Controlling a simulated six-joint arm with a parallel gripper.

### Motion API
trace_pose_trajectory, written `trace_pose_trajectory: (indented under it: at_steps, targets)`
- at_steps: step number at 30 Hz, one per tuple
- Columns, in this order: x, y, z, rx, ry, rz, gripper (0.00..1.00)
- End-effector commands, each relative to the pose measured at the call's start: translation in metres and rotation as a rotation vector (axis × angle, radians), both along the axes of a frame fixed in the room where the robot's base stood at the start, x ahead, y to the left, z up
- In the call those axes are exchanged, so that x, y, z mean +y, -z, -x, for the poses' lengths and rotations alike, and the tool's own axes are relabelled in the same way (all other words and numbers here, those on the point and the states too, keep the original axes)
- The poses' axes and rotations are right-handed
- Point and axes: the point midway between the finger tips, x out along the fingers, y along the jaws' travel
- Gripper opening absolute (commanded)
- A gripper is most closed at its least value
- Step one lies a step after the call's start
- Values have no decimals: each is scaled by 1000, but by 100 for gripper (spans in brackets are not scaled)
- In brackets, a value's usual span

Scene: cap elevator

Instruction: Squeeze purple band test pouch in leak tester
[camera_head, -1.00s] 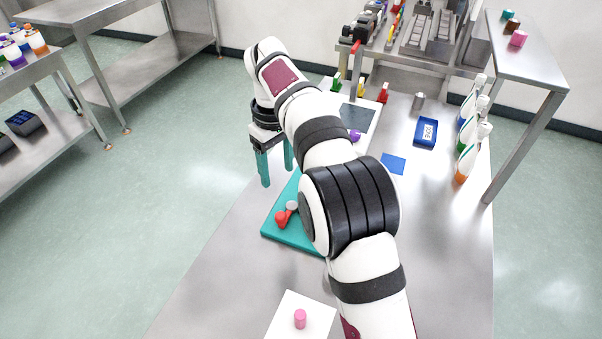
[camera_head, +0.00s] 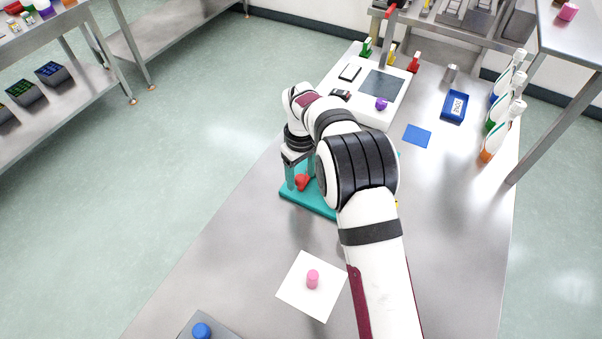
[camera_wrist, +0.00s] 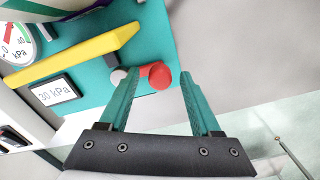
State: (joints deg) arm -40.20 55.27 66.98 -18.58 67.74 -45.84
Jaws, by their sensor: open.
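The leak tester shows its teal base (camera_head: 312,201) on the table, mostly behind my arm. Its red knob (camera_head: 301,182) sits at the base's left part. In the wrist view I see the red ball knob (camera_wrist: 159,76), a small grey-white ball (camera_wrist: 118,76), a yellow bar (camera_wrist: 75,55), a round kPa gauge (camera_wrist: 17,42) and a display reading 30 kPa (camera_wrist: 55,92). My gripper (camera_head: 298,175) is open, its teal fingers either side of the knob's line of sight; contact cannot be told. A pale piece with a dark purple edge (camera_wrist: 75,12) shows at the wrist view's top; I cannot tell whether it is the pouch.
A white sheet with a pink weight (camera_head: 312,279) lies in front. Behind the tester stand a white panel with a purple cap (camera_head: 381,104), a blue pad (camera_head: 417,136), a blue tray (camera_head: 454,107) and several bottles (camera_head: 503,118).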

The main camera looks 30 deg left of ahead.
Motion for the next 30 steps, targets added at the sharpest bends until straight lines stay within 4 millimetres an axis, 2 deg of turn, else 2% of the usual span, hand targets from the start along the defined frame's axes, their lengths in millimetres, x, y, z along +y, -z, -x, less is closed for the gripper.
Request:
trace_pose_trajectory:
  at_steps: [1,11,30]
  targets:
    - [0,0,0,0,0,0,59]
    - [0,-1,0,0,0,0,0]
    - [0,-1,-1,-1,0,-1,0]
